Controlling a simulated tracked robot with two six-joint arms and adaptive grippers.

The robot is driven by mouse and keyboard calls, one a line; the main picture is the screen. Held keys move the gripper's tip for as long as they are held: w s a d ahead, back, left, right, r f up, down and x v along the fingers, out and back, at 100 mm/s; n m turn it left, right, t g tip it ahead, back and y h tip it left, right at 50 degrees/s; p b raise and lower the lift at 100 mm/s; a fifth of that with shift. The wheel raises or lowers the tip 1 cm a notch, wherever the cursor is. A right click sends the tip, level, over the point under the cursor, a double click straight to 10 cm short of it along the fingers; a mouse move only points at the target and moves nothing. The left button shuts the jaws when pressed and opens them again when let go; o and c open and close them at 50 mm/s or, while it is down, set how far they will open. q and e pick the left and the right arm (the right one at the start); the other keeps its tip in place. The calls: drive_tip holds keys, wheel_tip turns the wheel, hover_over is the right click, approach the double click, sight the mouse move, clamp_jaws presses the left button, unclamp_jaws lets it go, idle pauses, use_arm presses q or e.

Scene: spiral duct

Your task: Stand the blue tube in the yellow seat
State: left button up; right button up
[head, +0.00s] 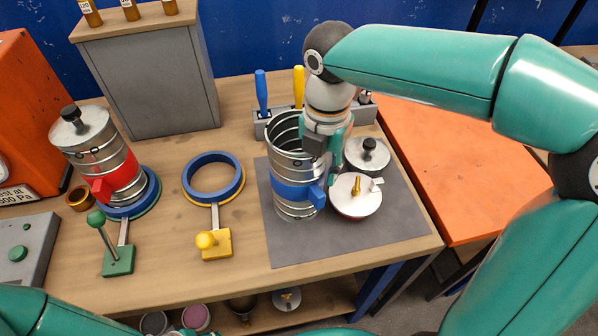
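The blue tube (292,191) is a ribbed metal duct, open at the top, with a blue band and a blue side block. It stands upright on the grey mat. The yellow seat (216,244) is left of it: a blue ring (241,184) with a yellow underside, joined by a metal bar to a yellow base with a yellow knob. The ring is empty. My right gripper (324,160) points down at the tube's upper right rim, its fingers partly overlapping the wall. Whether they close on it is unclear. My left gripper is out of view.
A red-banded tube (118,172) with a lid stands in the green seat (119,262) at left. Lids (355,196) lie right of the blue tube, close to my gripper. A tool rack (269,122) and grey cabinet (161,90) stand behind. The table between tube and ring is clear.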

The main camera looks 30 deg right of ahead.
drive_tip(key=shift+c, duration=0.3)
clamp_jaws()
drive_tip(key=shift+r, duration=0.1)
drive_tip(key=shift+r, duration=0.8)
wheel_tip(320, 180, up, 18)
drive_tip(key=p, duration=0.3)
drive_tip(key=shift+r, duration=0.15)
